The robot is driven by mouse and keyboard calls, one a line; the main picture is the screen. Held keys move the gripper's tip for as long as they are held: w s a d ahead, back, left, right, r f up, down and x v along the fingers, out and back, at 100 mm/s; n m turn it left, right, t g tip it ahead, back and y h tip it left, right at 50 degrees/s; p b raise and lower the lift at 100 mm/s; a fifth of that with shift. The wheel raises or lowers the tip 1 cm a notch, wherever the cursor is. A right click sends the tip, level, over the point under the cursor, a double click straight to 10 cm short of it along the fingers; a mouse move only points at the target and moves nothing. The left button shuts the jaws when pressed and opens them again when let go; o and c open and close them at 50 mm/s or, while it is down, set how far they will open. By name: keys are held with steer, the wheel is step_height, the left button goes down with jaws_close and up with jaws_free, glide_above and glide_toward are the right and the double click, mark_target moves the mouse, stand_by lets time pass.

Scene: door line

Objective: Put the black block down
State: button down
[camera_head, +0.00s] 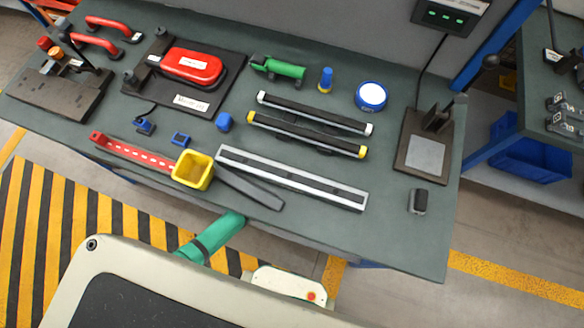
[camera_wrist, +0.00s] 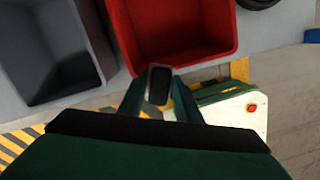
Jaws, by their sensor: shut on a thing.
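In the wrist view, my gripper (camera_wrist: 160,88) is shut on a small black block (camera_wrist: 159,86) with a pale grey rim. One finger is on each side of the block. It is held at the near edge of a red bin (camera_wrist: 206,66); I cannot tell whether it touches the bin. In the head view my gripper and the held block are hidden; only a green part of my arm shows below the table's front edge. A similar small dark block (camera_head: 419,201) stands on the green table (camera_head: 320,230) at the right.
A grey bin (camera_wrist: 62,92) is left of the red bin. On the table are a yellow cup (camera_head: 192,171), a grey rail (camera_head: 290,178), a blue-rimmed round tub (camera_head: 371,96) and a dark stand (camera_head: 422,150).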

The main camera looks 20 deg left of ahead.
steer(key=shift+w+d+f, duration=0.15)
steer(key=shift+w+d, duration=0.15)
steer(key=shift+w, duration=0.3)
steer(key=w+d+f, duration=0.1)
steer(key=w+f, duration=0.3)
steer(key=w+d+f, duration=0.2)
steer(key=w+f, duration=0.1)
steer(key=w, duration=0.1)
steer(key=w+d+f, duration=0.2)
steer(key=w+f, duration=0.2)
steer(key=shift+w+d+f, duration=0.1)
steer(key=shift+w+f, duration=0.15)
steer(key=shift+f, duration=0.05)
steer(key=shift+s+f, duration=0.15)
steer(key=shift+f, duration=0.4)
steer(key=shift+f, duration=0.35)
